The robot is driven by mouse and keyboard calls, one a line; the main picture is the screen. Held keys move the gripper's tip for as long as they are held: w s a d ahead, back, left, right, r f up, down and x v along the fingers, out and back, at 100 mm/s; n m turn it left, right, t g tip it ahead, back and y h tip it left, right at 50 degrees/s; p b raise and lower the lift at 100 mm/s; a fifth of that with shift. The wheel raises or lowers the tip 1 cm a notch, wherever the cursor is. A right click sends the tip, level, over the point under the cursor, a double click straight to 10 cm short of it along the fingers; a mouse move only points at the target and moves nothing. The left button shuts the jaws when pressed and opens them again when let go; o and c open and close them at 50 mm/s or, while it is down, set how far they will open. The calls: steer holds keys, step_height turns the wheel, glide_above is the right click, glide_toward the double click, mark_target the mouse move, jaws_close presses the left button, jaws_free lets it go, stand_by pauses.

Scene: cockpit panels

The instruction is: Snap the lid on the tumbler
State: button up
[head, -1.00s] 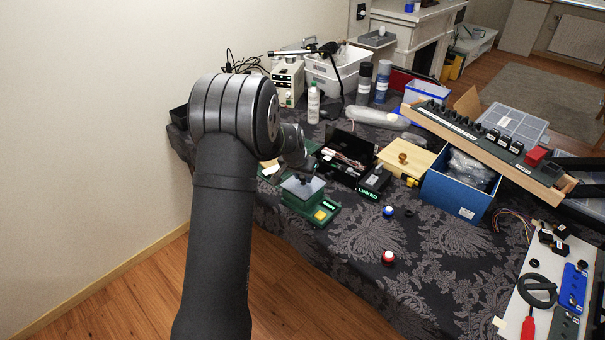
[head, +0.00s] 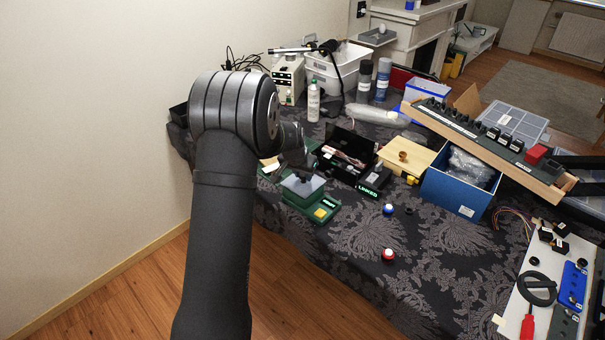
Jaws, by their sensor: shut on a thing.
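My gripper (head: 303,177) is at the end of the arm, just over a green base at the near left of the table. It is small and partly hidden by my wrist. It appears shut on a small dark knob on top of a grey, see-through lid (head: 311,190). The lid lies flat on or just above the green base (head: 296,200); I cannot tell whether they touch all round. The base has a yellow square (head: 321,213) and a small lit label on its near right side. No round tumbler shows clearly.
A black open box (head: 352,158) with a "LINKED" sign stands right of the green base. A wooden block (head: 405,158) and a blue box (head: 458,190) are farther right. Blue (head: 388,210) and red (head: 388,255) buttons sit on the dark cloth, which is otherwise clear nearby.

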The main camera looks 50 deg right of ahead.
steer(key=shift+f, duration=0.45)
stand_by(1.1)
stand_by(0.4)
steer(key=o, duration=1.6)
steer(key=shift+c, duration=0.2)
steer(key=shift+r, duration=3.5)
jaws_close()
